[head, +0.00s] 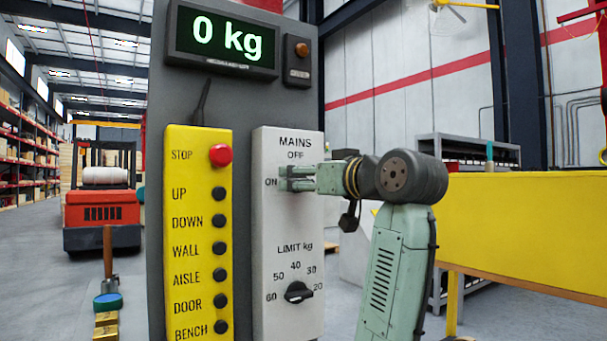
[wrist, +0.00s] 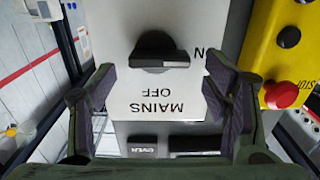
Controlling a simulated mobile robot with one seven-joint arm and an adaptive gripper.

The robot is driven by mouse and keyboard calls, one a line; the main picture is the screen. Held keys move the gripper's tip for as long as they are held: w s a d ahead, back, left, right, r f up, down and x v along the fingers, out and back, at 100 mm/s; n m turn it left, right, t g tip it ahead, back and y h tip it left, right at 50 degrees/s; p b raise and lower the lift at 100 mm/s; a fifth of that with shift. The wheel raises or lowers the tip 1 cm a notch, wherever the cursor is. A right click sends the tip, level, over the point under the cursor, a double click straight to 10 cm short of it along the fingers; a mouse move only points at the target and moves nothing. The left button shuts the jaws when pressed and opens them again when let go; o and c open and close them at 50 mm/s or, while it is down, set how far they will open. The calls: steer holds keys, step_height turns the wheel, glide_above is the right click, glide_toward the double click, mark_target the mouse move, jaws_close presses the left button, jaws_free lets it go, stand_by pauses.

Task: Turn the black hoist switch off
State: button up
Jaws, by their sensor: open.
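The black hoist switch (wrist: 155,51) is a rotary knob on the white MAINS panel (head: 274,222). In the wrist view, which is upside down, its bar lies level, with its end towards the ON mark (wrist: 197,52). The OFF mark (wrist: 148,90) is below it in that view. My gripper (wrist: 160,78) is open, with a finger to each side of the knob and clear gaps between. In the head view my gripper (head: 298,179) is at the panel beside ON and hides the switch. I cannot tell there whether it touches the panel.
A yellow button panel (head: 197,240) with a red stop button (head: 221,155) stands left of the white panel. A black limit knob (head: 298,292) is below my gripper. A display (head: 222,38) reads 0 kg above. A yellow barrier (head: 525,230) stands at right.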

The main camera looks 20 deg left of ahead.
steer(key=shift+x, duration=0.95)
steer(key=c, duration=1.2)
steer(key=shift+o, duration=0.2)
